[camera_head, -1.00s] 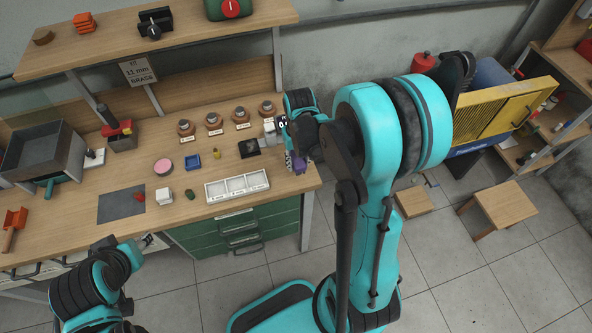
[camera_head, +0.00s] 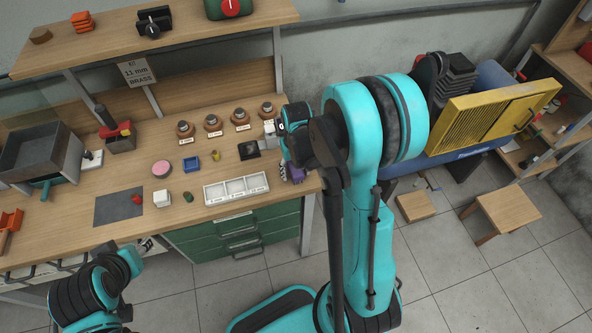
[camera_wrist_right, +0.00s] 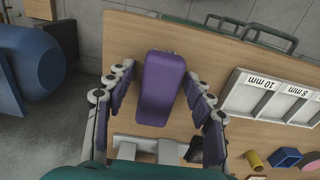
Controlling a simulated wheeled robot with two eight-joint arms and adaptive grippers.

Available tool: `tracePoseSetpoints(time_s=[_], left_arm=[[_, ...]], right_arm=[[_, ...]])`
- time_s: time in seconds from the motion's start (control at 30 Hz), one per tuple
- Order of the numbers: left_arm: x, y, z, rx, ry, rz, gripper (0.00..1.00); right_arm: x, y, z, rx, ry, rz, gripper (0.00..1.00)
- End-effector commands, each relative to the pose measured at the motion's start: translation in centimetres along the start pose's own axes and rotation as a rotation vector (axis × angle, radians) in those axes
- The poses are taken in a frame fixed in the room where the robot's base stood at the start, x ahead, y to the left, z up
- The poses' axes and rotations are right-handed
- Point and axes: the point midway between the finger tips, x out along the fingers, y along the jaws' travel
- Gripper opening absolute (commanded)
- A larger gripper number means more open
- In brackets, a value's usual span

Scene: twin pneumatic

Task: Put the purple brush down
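The purple brush (camera_wrist_right: 160,88) lies near the bench edge in the right wrist view, its smooth purple body between the fingers of my right gripper (camera_wrist_right: 161,95). A gap shows on both sides of it, so the fingers stand open around it without visible contact. In the head view my right gripper (camera_head: 293,172) is low over the right end of the bench, and the arm hides much of it. The brush cannot be clearly told from the fingers there. My left arm is at the lower left; its gripper (camera_head: 106,247) is too hidden to read.
The workbench (camera_head: 235,155) holds a white labelled tray (camera_head: 236,190) left of the right gripper, a blue bin (camera_head: 192,163), a yellow cup (camera_head: 216,156) and a dark mat (camera_head: 118,206).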

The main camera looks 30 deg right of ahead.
Motion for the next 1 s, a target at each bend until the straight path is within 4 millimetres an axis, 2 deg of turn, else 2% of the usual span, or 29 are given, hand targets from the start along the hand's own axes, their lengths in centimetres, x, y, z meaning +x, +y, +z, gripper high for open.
tracePoseSetpoints(time_s=[0.23,0.37,0.8,1.0], left_arm=[[-0.1,0.0,-0.1,0.0,0.0,0.0,0.4],[-0.6,0.0,-0.4,0.0,0.0,0.0,0.4],[-2.9,0.0,-2.1,0.0,0.0,0.0,0.4],[-3.2,0.0,-2.3,0.0,0.0,0.0,0.4]], right_arm=[[-0.1,0.0,0.0,0.0,0.0,0.0,0.54],[-1.1,0.0,0.0,0.0,0.0,0.0,0.54],[-10.2,0.0,0.0,0.0,0.0,0.0,0.54],[-12.2,-0.1,0.1,-0.001,0.002,0.0,0.54]])
